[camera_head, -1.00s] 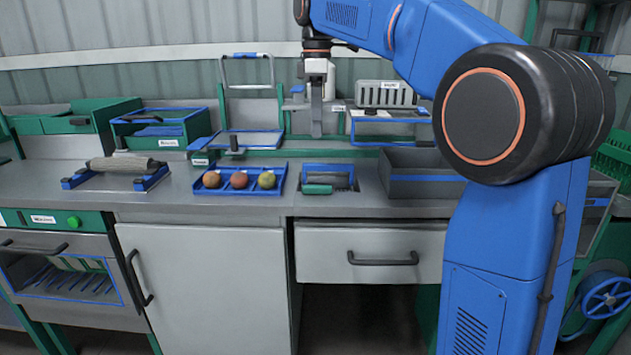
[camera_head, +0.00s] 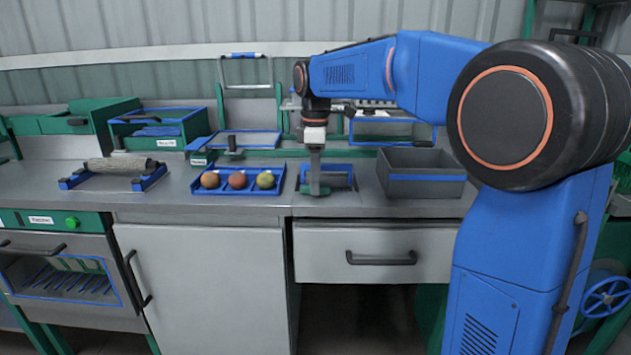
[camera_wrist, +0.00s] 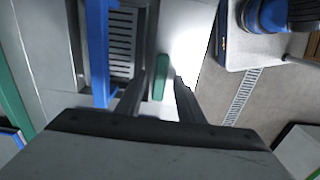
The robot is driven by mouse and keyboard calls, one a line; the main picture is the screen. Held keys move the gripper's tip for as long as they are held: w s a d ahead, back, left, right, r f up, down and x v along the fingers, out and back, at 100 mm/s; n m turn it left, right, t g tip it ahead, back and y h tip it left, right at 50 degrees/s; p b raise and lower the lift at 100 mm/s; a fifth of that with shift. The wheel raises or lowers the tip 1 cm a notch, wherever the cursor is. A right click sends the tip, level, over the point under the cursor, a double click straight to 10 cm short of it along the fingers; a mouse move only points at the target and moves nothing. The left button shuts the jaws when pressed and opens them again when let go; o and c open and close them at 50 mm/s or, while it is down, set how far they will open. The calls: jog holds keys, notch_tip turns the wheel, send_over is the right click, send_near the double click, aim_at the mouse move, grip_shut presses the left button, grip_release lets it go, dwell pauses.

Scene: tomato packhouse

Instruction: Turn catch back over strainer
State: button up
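The strainer (camera_head: 338,169) is set in the worktop, with a blue bar over it. In the wrist view its dark slotted grate (camera_wrist: 120,45) lies left of the green catch (camera_wrist: 161,74), beside the blue bar (camera_wrist: 97,50). The catch lies clear of the grate, toward the front edge of the worktop. My gripper (camera_head: 315,190) points down at the catch and hides most of it in the head view. In the wrist view my gripper (camera_wrist: 163,85) is open, its fingers on either side of the catch with gaps visible. I cannot tell its exact height above it.
A blue tray (camera_head: 222,191) with three tomatoes stands just left of the strainer. A grey open bin (camera_head: 425,188) stands to the right. A roller on a blue stand (camera_head: 113,165) is farther left. A closed drawer (camera_head: 373,251) is below.

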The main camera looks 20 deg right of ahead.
jog(key=shift+f, duration=0.2)
grip_shut()
